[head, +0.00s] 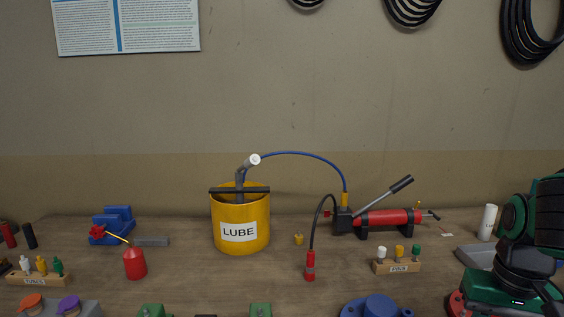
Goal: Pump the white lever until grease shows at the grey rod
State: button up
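A yellow bucket (228,205) labelled LUBE stands upright on the bench with a dark bar across its top. A grey pump pipe (240,176) rises from it, ending in a white-tipped handle (254,160) that leans up to the right. A blue hose (305,154) arches from the pump to a red cylinder (385,218) on black stands. A grey lever (377,204) with a black grip slants up to the right from the cylinder's black block. A thin rod (431,215) sticks out at its right end. No grease can be made out. My gripper is not in view.
My green and black arm is at the right edge. A red nozzle (310,265) hangs on a black hose before the cylinder. A PINS block (397,267), white bottle (488,222), red oil can (135,263) and blue vise (112,224) stand around.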

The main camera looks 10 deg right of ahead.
aim_at(254, 160)
jog(key=z, duration=1.75)
jog(key=k, duration=1.35)
jog(key=u, duration=1.6)
jog(key=i, duration=1)
jog(key=z, duration=0.1)
